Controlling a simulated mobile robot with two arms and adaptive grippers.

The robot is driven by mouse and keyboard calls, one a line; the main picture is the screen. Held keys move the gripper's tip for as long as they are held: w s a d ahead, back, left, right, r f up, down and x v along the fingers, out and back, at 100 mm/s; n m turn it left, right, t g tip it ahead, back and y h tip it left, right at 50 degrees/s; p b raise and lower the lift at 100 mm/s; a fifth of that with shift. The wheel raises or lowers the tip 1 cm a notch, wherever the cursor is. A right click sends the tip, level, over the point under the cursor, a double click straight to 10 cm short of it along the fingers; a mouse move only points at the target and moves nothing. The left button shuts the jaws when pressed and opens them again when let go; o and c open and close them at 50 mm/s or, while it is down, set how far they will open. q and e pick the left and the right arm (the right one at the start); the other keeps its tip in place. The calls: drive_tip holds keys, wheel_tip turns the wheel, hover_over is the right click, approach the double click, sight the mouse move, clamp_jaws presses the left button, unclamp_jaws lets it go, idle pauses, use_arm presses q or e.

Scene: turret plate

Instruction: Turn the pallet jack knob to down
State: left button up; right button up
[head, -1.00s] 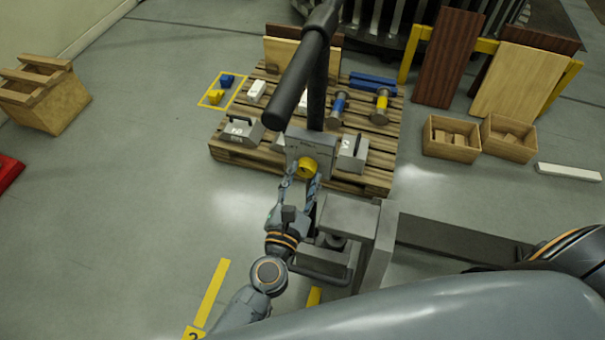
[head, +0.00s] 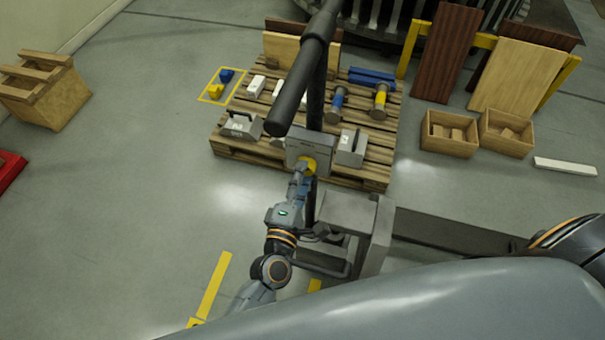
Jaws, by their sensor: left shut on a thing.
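The yellow knob (head: 310,164) sits on the front of the grey control box (head: 308,145) on the pallet jack's upright. My left gripper (head: 302,172) is at the knob, its fingers shut on it and covering its left and lower part. The knob's pointer and the box's markings are too small to read. The pallet jack's black handle (head: 297,85) rises above the box and leans toward me. My right gripper is not in view; only part of that arm shows at the right edge.
Behind the box, a wooden pallet (head: 235,148) carries grey weights (head: 241,126), blue and yellow cylinders and white blocks. Wooden crates (head: 449,133) stand to the right. The jack's grey body (head: 347,212) is right of my left arm.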

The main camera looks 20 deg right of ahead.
use_arm(q)
drive_tip(key=shift+f+m+p, duration=0.1)
drive_tip(key=shift+m+p, duration=0.25)
drive_tip(key=shift+m, duration=1.25)
drive_tip(key=o, duration=1.1)
drive_tip(key=shift+o, duration=0.2)
drive_tip(key=v, duration=1.2)
